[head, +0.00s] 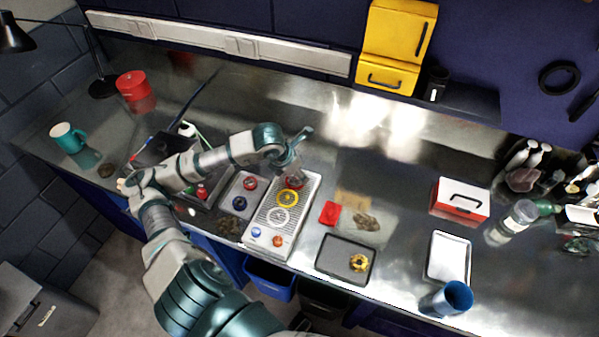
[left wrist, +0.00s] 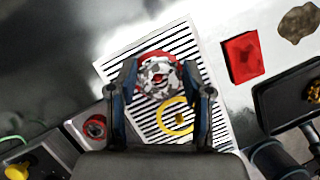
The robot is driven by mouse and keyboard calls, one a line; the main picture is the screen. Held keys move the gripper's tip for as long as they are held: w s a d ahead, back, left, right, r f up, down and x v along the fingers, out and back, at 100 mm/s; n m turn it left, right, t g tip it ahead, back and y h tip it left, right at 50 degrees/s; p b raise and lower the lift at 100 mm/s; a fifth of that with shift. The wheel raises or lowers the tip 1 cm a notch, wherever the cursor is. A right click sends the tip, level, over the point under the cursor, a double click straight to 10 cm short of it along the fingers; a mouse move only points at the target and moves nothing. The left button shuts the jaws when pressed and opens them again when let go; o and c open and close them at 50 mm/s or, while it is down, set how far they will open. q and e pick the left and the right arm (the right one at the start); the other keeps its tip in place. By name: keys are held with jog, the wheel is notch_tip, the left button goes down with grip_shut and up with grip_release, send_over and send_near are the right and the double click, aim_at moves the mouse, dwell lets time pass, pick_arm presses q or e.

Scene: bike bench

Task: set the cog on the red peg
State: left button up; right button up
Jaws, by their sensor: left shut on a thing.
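The silver cog (left wrist: 157,76) is between the fingertips of my left gripper (left wrist: 160,82), which is shut on it, in the left wrist view. The gripper (head: 296,167) also shows over the far end of the striped board (head: 263,222) in the head view. The cog lies over the red ring (left wrist: 142,61) there. A red spot, seemingly the red peg (left wrist: 157,78), shows through the cog's centre hole. How far down the cog sits on the peg, I cannot tell. My right gripper is not in view.
A yellow ring (head: 288,198) and a white ring (head: 279,217) lie nearer on the board. A grey tray (head: 232,183) stands left. A red block (head: 329,213) and a dark tray (head: 335,264) with a yellow piece are right. The bench behind is mostly clear.

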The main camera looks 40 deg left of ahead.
pick_arm(q)
jog(key=shift+a+f, duration=0.15)
jog(key=shift+a, duration=0.3)
jog(key=shift+d, duration=0.7)
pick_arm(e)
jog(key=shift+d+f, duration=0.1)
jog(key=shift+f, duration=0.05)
pick_arm(q)
jog(key=shift+a, duration=0.3)
jog(key=shift+d+b, duration=0.2)
jog(key=shift+b, duration=0.15)
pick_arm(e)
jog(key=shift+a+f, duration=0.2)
pick_arm(q)
jog(key=shift+a, duration=0.1)
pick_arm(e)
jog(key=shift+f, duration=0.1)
pick_arm(q)
jog(key=shift+f+b, duration=0.4)
jog(key=shift+b, duration=0.1)
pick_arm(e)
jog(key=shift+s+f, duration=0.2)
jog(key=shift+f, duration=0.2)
